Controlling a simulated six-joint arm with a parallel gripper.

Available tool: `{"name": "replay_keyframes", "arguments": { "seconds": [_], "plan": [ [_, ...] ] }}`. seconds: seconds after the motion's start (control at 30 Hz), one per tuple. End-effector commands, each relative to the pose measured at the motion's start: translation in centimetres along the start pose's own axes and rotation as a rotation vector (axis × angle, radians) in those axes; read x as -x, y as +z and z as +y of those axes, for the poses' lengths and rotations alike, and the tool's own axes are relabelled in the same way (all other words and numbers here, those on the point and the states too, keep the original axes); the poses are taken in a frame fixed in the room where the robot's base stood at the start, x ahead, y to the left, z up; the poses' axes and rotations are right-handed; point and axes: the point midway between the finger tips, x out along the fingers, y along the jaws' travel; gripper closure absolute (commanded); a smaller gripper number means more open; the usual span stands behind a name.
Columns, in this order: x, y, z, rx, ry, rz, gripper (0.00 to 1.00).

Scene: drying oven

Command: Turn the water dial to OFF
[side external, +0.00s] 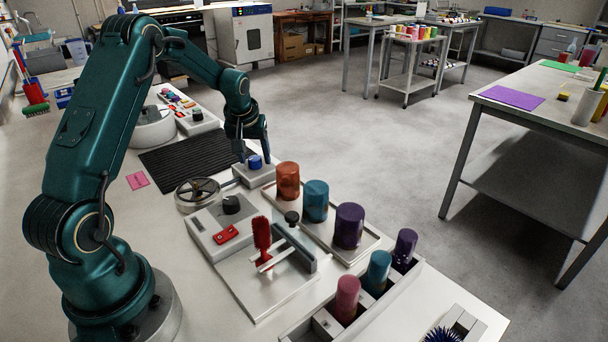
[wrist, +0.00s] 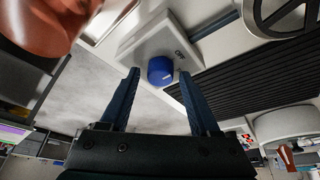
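The water dial is a blue round knob (side external: 255,162) on a small pale box (side external: 248,176) on the bench. In the wrist view the blue dial (wrist: 160,70) sits on the pale box (wrist: 152,40), with the word OFF printed beside it. A small light mark shows on the dial, but I cannot tell which label it points to. My gripper (side external: 254,158) is pointing down at the dial. In the wrist view my gripper (wrist: 160,74) is open, with one finger on each side of the dial and visible gaps between. Whether either finger touches it is unclear.
A round handwheel (side external: 198,192) and a black ribbed mat (side external: 190,158) lie beside the box. An orange-brown cylinder (side external: 287,180) stands close on the right, in a tray with teal and purple ones. A control box with a black knob (side external: 231,204) is nearer the camera.

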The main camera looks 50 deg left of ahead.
Motion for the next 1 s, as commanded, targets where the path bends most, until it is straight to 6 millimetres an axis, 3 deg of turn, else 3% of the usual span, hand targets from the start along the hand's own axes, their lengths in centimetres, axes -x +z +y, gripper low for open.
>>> {"name": "replay_keyframes", "arguments": {
  "seconds": [0.37, 0.73, 1.0],
  "plan": [
    [0.3, 0.0, 0.0, -0.002, 0.000, -0.001, 0.30],
    [4.4, -0.1, 0.0, -0.001, 0.001, 0.003, 0.30],
    [5.2, 0.0, 0.0, -0.001, 0.000, -0.001, 0.30]
  ]
}}
